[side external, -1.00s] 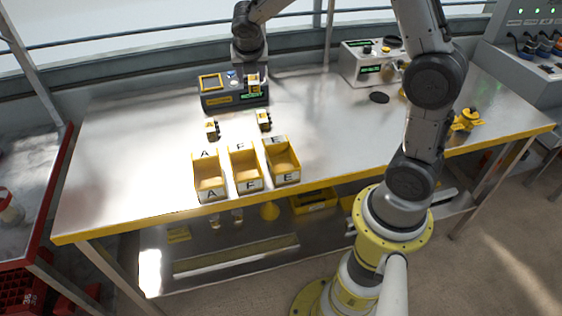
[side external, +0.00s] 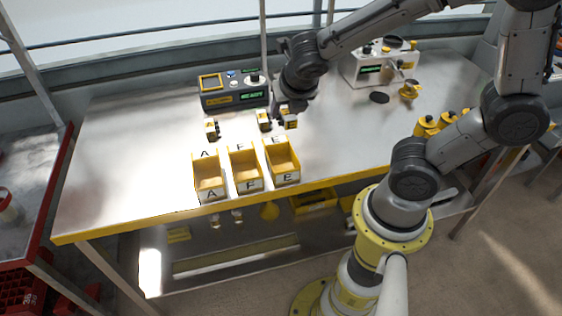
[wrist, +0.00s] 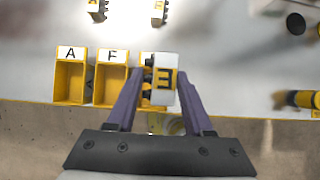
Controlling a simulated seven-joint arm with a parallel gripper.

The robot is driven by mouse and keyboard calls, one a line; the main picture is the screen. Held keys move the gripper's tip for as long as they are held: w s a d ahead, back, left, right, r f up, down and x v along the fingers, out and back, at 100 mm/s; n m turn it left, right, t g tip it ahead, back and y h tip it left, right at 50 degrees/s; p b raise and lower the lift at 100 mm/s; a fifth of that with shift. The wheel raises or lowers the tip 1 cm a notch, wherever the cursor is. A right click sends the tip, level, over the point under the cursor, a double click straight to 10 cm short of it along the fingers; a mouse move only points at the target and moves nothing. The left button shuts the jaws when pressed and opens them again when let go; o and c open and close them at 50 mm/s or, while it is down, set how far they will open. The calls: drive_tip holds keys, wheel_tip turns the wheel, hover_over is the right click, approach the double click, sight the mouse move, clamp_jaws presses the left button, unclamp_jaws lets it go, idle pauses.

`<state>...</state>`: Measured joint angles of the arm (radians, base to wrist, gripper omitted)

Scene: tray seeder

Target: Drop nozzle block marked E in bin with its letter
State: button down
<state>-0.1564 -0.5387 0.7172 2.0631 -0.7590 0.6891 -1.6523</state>
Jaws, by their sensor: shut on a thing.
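My gripper (wrist: 162,92) is shut on a nozzle block marked E (wrist: 164,84), its letter facing the wrist camera. In the side external view the held block (side external: 290,121) hangs above the table, behind and slightly right of the bin marked E (side external: 283,162). The E bin is the rightmost of three yellow bins and looks empty. In the wrist view the held block covers most of the E bin. The bin marked F (side external: 246,170) stands in the middle and the bin marked A (side external: 209,177) on the left.
Two other nozzle blocks stand behind the bins, one at left (side external: 211,129) and one at middle (side external: 263,121). A grey device (side external: 234,92) stands at the back. Yellow-topped items (side external: 428,126) stand at right. The table front edge (side external: 150,221) lies just before the bins.

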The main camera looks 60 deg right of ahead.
drive_tip(key=shift+f, duration=2.7)
drive_tip(key=shift+c, duration=1)
unclamp_jaws()
drive_tip(key=v, duration=1.3)
drive_tip(key=shift+a+r, duration=0.2)
drive_tip(key=shift+r, duration=0.1)
drive_tip(key=shift+s+d, duration=0.1)
drive_tip(key=shift+s, duration=0.05)
